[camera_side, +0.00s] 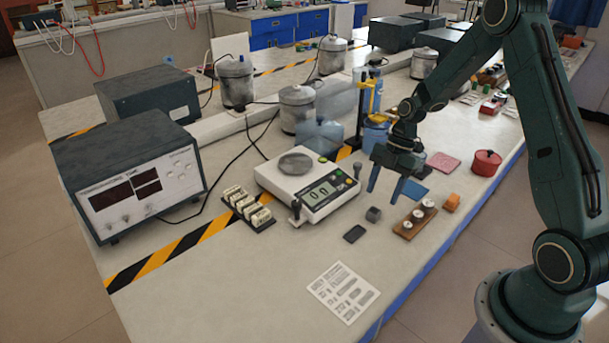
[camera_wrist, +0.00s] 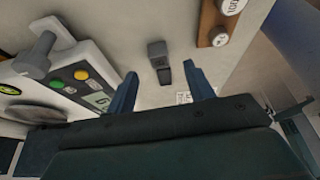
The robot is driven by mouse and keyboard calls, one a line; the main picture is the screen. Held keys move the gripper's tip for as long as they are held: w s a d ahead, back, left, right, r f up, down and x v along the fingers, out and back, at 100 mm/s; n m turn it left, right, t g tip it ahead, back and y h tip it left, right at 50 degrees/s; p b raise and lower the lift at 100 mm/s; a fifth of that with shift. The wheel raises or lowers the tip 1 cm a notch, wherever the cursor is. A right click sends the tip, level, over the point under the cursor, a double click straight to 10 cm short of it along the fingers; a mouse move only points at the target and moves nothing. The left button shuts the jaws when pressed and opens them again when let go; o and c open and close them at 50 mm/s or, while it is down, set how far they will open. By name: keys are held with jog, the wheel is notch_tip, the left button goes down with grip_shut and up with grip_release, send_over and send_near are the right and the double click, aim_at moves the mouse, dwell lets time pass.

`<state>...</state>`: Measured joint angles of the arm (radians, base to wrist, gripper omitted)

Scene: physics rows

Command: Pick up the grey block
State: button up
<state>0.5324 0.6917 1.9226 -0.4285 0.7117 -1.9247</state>
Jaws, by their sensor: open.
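The small grey block (camera_side: 373,214) lies on the bench, between the digital scale and a wooden strip with weights. In the wrist view, the block (camera_wrist: 157,49) is near the top middle, ahead of the gap between my fingers. My gripper (camera_side: 384,194) is open and empty, its blue fingers pointing down above the bench near the block. Both fingers of my gripper (camera_wrist: 161,74) show apart in the wrist view, and neither touches the block. The block is not hidden.
A flat dark pad (camera_side: 354,234) lies beside the block.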

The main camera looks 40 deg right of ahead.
aim_at(375, 210)
jog(key=shift+a+f, duration=0.15)
jog(key=shift+f, duration=0.15)
jog(key=shift+x, duration=2.5)
jog(key=shift+w, duration=0.1)
jog(key=shift+c, duration=0.4)
jog(key=shift+r, duration=0.1)
grip_shut()
